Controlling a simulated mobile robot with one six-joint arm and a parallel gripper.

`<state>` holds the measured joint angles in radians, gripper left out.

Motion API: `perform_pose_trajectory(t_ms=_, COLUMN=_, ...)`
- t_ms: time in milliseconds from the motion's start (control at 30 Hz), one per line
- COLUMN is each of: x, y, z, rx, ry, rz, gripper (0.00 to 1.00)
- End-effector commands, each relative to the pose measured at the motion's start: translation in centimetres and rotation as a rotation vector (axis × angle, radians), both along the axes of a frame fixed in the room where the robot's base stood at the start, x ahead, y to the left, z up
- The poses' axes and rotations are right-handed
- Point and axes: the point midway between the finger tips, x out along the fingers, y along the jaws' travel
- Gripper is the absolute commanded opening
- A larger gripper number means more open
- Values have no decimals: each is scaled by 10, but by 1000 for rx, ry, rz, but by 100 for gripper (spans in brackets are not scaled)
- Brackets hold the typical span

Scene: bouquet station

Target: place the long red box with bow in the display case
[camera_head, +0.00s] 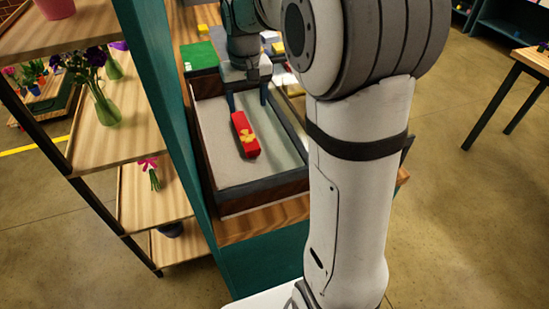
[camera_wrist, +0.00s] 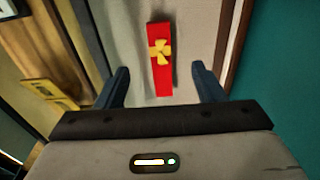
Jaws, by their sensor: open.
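The long red box with a yellow bow (camera_head: 244,134) lies flat inside the display case (camera_head: 262,190), a shallow dark-rimmed case with a pale floor. In the wrist view the red box (camera_wrist: 160,78) sits ahead of and between the two fingers, with clear space on both sides. My gripper (camera_head: 247,104) is open and empty, at the far end of the box. In the wrist view my gripper (camera_wrist: 163,85) shows both dark fingers spread wide. Whether the fingers are above or level with the box is hard to tell.
A wooden shelf unit (camera_head: 95,140) with flowers in green vases (camera_head: 106,108) stands to the left, behind a teal post (camera_head: 170,110). Green boxes (camera_head: 199,56) and small coloured items lie beyond the case. Yellow items (camera_wrist: 48,92) show left in the wrist view. The case's right side is partly hidden by my arm.

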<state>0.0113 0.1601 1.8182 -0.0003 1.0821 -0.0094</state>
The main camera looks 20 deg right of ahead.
Motion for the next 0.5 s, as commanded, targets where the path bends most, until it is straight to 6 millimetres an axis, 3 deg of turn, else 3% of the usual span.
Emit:
perform_pose_trajectory(t_ms=33, x=-24, y=1, z=9, rx=0, ry=-21, rz=0, gripper=62)
perform_pose_trajectory(t_ms=233, x=-112, y=4, z=18, rx=-1, ry=-96, rz=-1, gripper=62)
perform_pose_trajectory(t_ms=400, x=-179, y=5, z=8, rx=-1, ry=-151, rz=-1, gripper=62)
perform_pose_trajectory(t_ms=500, x=-207, y=6, z=-1, rx=-1, ry=-175, rz=-1, gripper=62)
